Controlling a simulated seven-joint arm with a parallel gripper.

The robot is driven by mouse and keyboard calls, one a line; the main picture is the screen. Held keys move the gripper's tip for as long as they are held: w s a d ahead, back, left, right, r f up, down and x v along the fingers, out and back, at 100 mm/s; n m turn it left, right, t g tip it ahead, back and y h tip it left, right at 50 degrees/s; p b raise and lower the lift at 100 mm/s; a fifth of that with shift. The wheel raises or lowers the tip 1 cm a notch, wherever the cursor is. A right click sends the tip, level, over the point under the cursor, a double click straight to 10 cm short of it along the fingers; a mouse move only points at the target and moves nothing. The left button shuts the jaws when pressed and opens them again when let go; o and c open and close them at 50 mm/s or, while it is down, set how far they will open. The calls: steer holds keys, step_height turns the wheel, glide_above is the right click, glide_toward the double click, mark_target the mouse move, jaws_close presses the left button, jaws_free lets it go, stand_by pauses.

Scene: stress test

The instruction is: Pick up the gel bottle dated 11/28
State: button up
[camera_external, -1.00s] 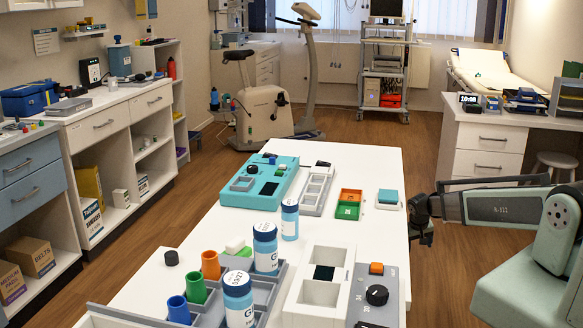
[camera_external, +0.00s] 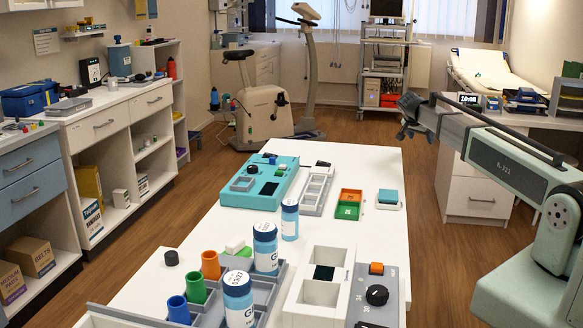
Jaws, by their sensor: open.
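Three blue bottles with white labels stand upright on the white table. The front bottle (camera_external: 238,300) and the middle bottle (camera_external: 266,250) stand at the grey tray (camera_external: 207,312). The third, slimmer bottle (camera_external: 290,220) stands behind them on the table. The front and middle bottles have printed white cap tops; I cannot read a date of 11/28 on any of them. My gripper (camera_external: 403,134) is open and empty, raised beyond the table's right edge, far from the bottles.
Green, orange and blue cups (camera_external: 195,288) stand left of the bottles. A white divided box (camera_external: 322,290) and a grey knob panel (camera_external: 377,294) are to their right. A teal device (camera_external: 262,183), a grey rack (camera_external: 315,190) and an orange-green tray (camera_external: 347,204) lie farther back.

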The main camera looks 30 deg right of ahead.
steer(key=s+a+r+m+y, duration=0.1)
steer(key=a+r+y, duration=0.15)
steer(key=a, duration=1.75)
steer(key=a+r+m+y, duration=0.1)
steer(key=a+r+y, duration=0.15)
steer(key=a, duration=1.65)
step_height(320, 180, up, 4)
steer(key=g+y, duration=0.3)
glide_above(289, 201)
steer(key=shift+d+f, duration=0.1)
steer(key=shift+s+f, duration=0.1)
steer(key=shift+f, duration=0.2)
step_height(289, 201, down, 8)
steer(key=shift+r, duration=0.1)
steer(key=shift+s+a+f, duration=0.1)
steer(key=shift+f, duration=1.25)
steer(key=shift+s+a+f, duration=0.1)
steer(key=shift+f, duration=1.2)
steer(key=shift+c, duration=0.2)
